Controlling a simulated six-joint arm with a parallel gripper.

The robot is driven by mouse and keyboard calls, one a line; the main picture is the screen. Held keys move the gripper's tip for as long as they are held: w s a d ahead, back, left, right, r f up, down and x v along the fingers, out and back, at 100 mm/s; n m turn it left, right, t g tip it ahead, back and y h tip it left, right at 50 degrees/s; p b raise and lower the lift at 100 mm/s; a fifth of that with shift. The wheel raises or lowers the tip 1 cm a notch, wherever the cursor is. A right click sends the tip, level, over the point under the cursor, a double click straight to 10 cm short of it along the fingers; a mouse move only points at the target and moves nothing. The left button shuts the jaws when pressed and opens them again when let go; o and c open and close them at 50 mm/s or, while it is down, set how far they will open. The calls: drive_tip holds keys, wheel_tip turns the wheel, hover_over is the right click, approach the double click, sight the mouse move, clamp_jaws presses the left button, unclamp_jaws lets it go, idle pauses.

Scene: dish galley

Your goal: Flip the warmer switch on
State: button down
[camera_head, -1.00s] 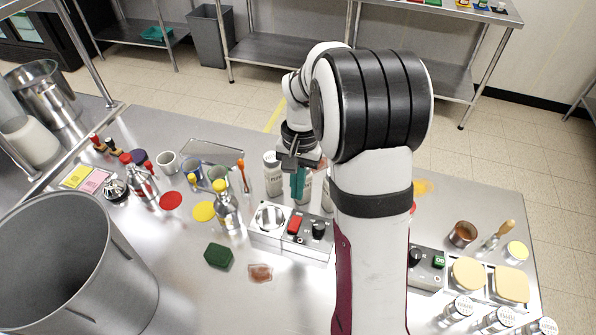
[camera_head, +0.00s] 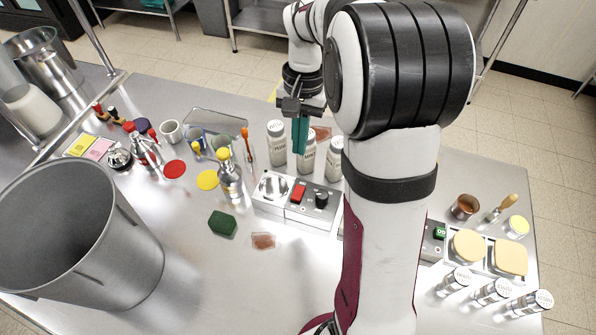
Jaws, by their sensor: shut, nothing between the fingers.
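A grey control box (camera_head: 268,207) stands on the steel counter, with a round metal dish (camera_head: 271,186), a red rocker switch (camera_head: 298,193) and a black knob (camera_head: 321,199). A second panel (camera_head: 430,250), partly hidden by my arm, bears a green switch (camera_head: 439,232). No readable label tells which switch is the warmer's. The rocker's tilt is too small to tell. My gripper (camera_head: 299,147) is shut and empty, its teal fingers pointing down. In the picture it is above the red switch, in front of the white bottles, apart from the switch.
White bottles (camera_head: 276,143) stand behind the control box. A steel bottle with a yellow top (camera_head: 229,180) stands at its left. A green sponge (camera_head: 222,224) and a reddish patch (camera_head: 263,241) lie in front. A large steel pot (camera_head: 85,240) fills the lower left. The front middle counter is clear.

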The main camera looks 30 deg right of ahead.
sight(296, 196)
drive_tip(key=f, duration=0.4)
drive_tip(key=s+a+f, duration=0.1)
drive_tip(key=f, duration=0.9)
drive_tip(key=shift+s+a, duration=0.15)
drive_tip(key=shift+s, duration=0.05)
drive_tip(key=shift+a+f, duration=0.1)
drive_tip(key=shift+f, duration=0.05)
drive_tip(key=shift+w+d, duration=0.5)
drive_tip(key=shift+d, duration=0.1)
drive_tip(key=shift+r, duration=0.2)
